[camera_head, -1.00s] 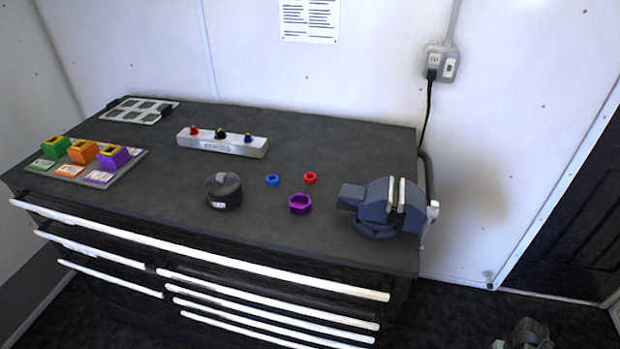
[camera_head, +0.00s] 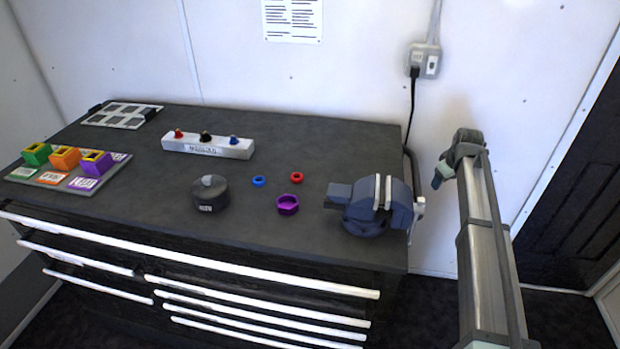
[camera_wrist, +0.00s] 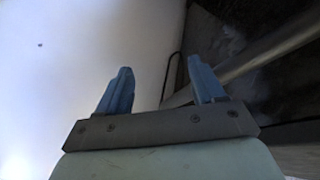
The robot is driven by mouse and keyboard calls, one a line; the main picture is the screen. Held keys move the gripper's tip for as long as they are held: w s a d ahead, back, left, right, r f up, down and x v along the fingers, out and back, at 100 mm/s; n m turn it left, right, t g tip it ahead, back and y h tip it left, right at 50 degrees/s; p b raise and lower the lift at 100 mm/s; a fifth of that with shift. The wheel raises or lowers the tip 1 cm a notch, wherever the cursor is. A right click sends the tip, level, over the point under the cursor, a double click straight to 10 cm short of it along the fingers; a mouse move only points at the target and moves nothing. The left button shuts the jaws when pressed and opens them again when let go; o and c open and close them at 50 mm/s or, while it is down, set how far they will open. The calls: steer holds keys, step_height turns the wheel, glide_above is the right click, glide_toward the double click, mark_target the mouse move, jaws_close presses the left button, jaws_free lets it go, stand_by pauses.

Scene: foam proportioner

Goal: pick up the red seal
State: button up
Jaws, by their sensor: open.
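The red seal (camera_head: 297,177) is a small red ring lying flat on the dark bench top, left of the vise and behind the purple hex nut. My gripper shows in the wrist view (camera_wrist: 162,88) with two blue fingers spread apart and nothing between them. In the head view my arm rises at the right, beyond the bench's right edge, with its end (camera_head: 443,172) right of the vise and well away from the red seal. The wrist view shows wall and a bench edge, not the seal.
A blue ring (camera_head: 259,181) lies left of the red seal, and a purple hex nut (camera_head: 288,204) in front. The blue-grey vise (camera_head: 370,205) stands between my arm and the seal. A dark round container (camera_head: 210,194), a white block with knobs (camera_head: 208,147) and coloured boxes (camera_head: 66,158) stand further left.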

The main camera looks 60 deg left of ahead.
steer(key=shift+n+g+y, duration=0.4)
steer(key=shift+n+y, duration=0.3)
steer(key=shift+n, duration=0.1)
steer(key=s+a+r, duration=0.8)
steer(key=s, duration=0.1)
steer(key=s+a+r, duration=0.4)
steer(key=s, duration=0.1)
steer(key=shift+s+a+r, duration=0.1)
steer(key=shift+s+r, duration=0.15)
steer(key=shift+r, duration=0.15)
steer(key=s+a+r+g, duration=0.1)
steer(key=s+a+r, duration=0.2)
steer(key=s, duration=0.8)
steer(key=g, duration=0.2)
glide_toward(296, 175)
steer(key=x, duration=0.2)
steer(key=shift+w+a+f, duration=0.1)
steer(key=shift+a+f, duration=0.2)
steer(key=shift+a, duration=0.05)
steer(key=shift+x, duration=2.6)
steer(key=shift+d+f, duration=0.1)
steer(key=shift+d, duration=0.05)
steer(key=shift+c, duration=0.2)
steer(key=c, duration=1.1)
